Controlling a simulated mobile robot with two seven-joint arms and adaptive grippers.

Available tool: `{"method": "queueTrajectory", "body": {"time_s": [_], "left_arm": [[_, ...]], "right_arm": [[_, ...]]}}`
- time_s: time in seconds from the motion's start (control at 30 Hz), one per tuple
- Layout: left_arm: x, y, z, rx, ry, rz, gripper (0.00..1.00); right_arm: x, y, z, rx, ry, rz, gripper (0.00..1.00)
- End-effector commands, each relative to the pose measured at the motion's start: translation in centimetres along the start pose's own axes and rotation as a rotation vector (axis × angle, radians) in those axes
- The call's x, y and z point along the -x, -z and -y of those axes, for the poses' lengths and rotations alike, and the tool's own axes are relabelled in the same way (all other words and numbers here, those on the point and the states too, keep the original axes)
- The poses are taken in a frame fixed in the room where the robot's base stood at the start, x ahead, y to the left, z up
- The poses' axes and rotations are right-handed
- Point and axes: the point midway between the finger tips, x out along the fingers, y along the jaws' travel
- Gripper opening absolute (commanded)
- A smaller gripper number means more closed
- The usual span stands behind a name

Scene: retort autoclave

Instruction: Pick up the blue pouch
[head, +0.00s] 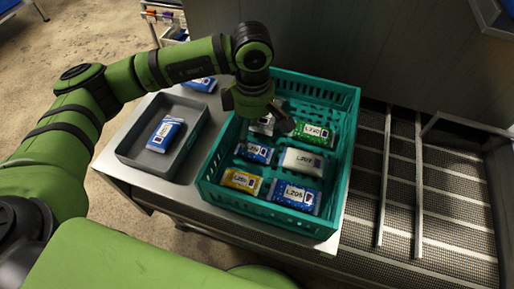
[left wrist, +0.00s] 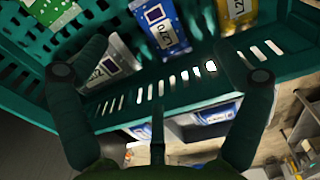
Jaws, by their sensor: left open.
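Several blue pouches are in view. In the head view, one blue pouch (head: 254,152) lies at the left of the teal crate (head: 352,125), and a larger blue pouch (head: 292,195) lies at its near end. Another blue pouch (head: 165,134) lies in a grey tray (head: 134,160), and one (head: 200,85) lies behind that tray. My left gripper (head: 274,118) is over the crate's far part, partly hiding a silver pouch (head: 263,126). In the left wrist view its fingers are apart, with the crate wall between them and a blue pouch (left wrist: 160,27) beyond. My right gripper is not seen.
The crate also holds a green pouch (head: 314,132), a white pouch (head: 302,161) and a yellow pouch (head: 242,181). Its slotted walls rise around them. Crate and tray stand on a light table (head: 130,176). A metal mesh rack (head: 400,200) lies to the right.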

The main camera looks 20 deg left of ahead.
Motion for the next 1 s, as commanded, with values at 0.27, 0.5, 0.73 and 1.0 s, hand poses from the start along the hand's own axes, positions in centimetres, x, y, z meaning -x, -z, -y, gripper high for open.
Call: {"method": "queueTrajectory", "body": {"time_s": [0.27, 0.5, 0.73, 1.0], "left_arm": [[-2.6, -0.1, 0.1, 0.001, 0.006, 0.000, 0.97], [-6.1, -0.4, 0.0, 0.001, 0.004, 0.002, 0.97], [-7.2, -0.3, 0.0, 0.000, 0.001, 0.002, 0.97], [-7.1, -0.3, 0.0, 0.000, 0.002, 0.002, 0.37]], "right_arm": [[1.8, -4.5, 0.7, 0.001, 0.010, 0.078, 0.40], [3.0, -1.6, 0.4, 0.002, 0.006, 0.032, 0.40], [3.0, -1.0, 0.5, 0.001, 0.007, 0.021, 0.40], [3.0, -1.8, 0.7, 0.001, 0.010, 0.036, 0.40]]}}
